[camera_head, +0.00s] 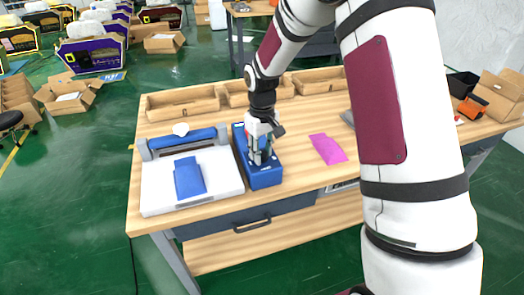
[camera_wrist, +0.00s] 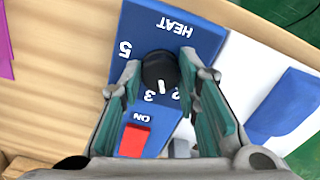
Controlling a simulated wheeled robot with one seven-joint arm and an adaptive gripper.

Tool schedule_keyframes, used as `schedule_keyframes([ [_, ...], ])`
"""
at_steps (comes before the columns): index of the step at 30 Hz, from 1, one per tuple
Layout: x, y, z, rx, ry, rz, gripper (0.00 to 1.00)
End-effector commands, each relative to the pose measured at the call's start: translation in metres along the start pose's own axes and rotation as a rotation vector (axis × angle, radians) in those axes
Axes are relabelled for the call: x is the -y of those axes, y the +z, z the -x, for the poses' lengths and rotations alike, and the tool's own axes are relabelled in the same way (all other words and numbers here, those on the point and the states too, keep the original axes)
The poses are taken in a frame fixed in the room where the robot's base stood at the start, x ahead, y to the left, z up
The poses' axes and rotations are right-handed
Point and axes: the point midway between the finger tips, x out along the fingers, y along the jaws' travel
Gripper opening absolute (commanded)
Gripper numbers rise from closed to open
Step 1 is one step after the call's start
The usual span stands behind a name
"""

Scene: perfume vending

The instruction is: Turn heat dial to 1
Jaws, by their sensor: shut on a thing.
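The blue control box (camera_head: 264,179) stands on the wooden table, and my gripper (camera_head: 261,152) reaches down over it. In the wrist view the box (camera_wrist: 165,30) shows upside-down "HEAT" lettering and the digits 5, 3 and 2. The round black heat dial (camera_wrist: 160,69) has a white pointer mark, which points down in the picture, between the 3 and the 2. My gripper (camera_wrist: 160,75) is shut on the dial, one green-padded finger on each side. No 1 can be made out. A red switch (camera_wrist: 133,141) marked "ON" sits on the same box.
A white press with a blue pad (camera_head: 189,177) stands left of the box. A magenta sheet (camera_head: 328,149) lies to the right. Wooden trays (camera_head: 184,104) line the back edge. Bare table lies between the box and the sheet.

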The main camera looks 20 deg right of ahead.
Motion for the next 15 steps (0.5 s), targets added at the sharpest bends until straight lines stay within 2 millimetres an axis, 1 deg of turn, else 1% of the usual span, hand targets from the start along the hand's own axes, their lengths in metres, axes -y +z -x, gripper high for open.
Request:
schedule_keyframes([
  [15, 0.0002, -0.0001, 0.0008, -0.002, -0.001, 0.488, 0.02],
])
